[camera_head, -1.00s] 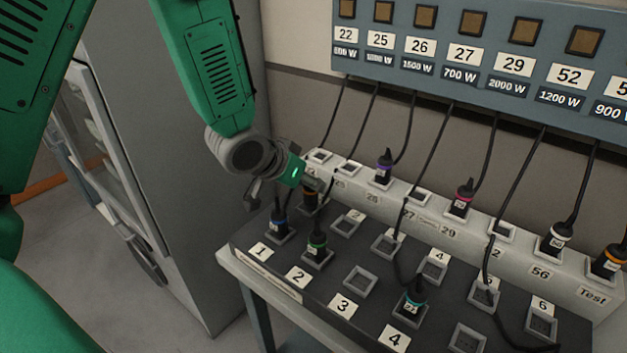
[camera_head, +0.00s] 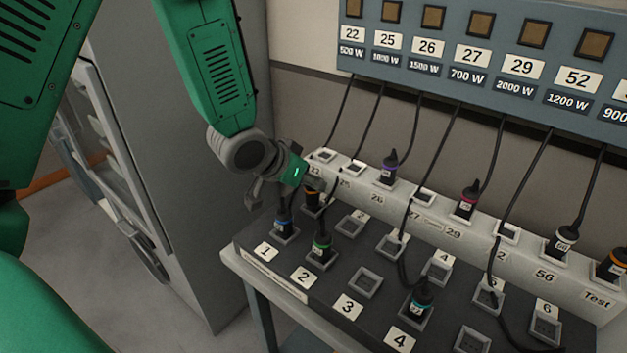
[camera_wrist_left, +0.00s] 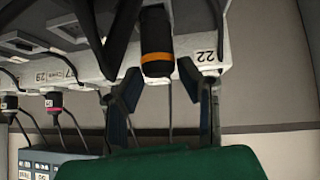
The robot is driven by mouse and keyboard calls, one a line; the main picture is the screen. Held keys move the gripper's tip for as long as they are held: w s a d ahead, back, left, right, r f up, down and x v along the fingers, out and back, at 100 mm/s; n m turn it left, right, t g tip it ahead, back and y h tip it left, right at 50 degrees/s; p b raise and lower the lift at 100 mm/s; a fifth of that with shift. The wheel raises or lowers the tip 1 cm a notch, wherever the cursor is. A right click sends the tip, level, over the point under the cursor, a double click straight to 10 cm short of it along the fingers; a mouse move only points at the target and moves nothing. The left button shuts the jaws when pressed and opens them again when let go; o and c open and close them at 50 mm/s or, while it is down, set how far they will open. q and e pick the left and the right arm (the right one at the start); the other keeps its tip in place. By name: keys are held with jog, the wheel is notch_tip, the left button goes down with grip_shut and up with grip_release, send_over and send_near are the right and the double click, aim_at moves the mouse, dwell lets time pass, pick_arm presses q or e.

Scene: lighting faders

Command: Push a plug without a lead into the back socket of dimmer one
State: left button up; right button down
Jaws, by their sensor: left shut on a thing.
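My left gripper (camera_head: 306,188) is shut on a black plug with an orange band (camera_head: 312,197), at the back of the dimmer board's first column. The wrist view shows this plug (camera_wrist_left: 157,60) between the two fingers. No lead shows clearly on it; thin lines behind it may be other leads. The plug is upright over or in the back socket of dimmer one; the socket is hidden, so I cannot tell how deep it sits. A blue-banded plug (camera_head: 284,229) stands in the front socket, behind label 1 (camera_head: 266,252). My right gripper is out of view.
A green-banded plug (camera_head: 321,248) stands in front socket 2, close by. A white ledge (camera_head: 440,222) behind carries sockets and plugs with leads hanging from the grey panel (camera_head: 500,60). A grey cabinet (camera_head: 170,150) stands left. Several board sockets are empty.

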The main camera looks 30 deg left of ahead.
pick_arm(q)
jog(key=shift+d, duration=0.25)
jog(key=shift+a, duration=0.15)
jog(key=shift+a+f, duration=0.15)
jog(key=shift+f, duration=0.1)
jog(key=shift+s+d+f+b, duration=0.1)
jog(key=shift+d+f+b, duration=0.1)
jog(key=shift+b, duration=0.1)
grip_shut()
jog(key=shift+a, duration=0.1)
jog(key=o, duration=1.3)
grip_release()
jog(key=shift+c, duration=0.2)
jog(key=shift+a+f, duration=0.15)
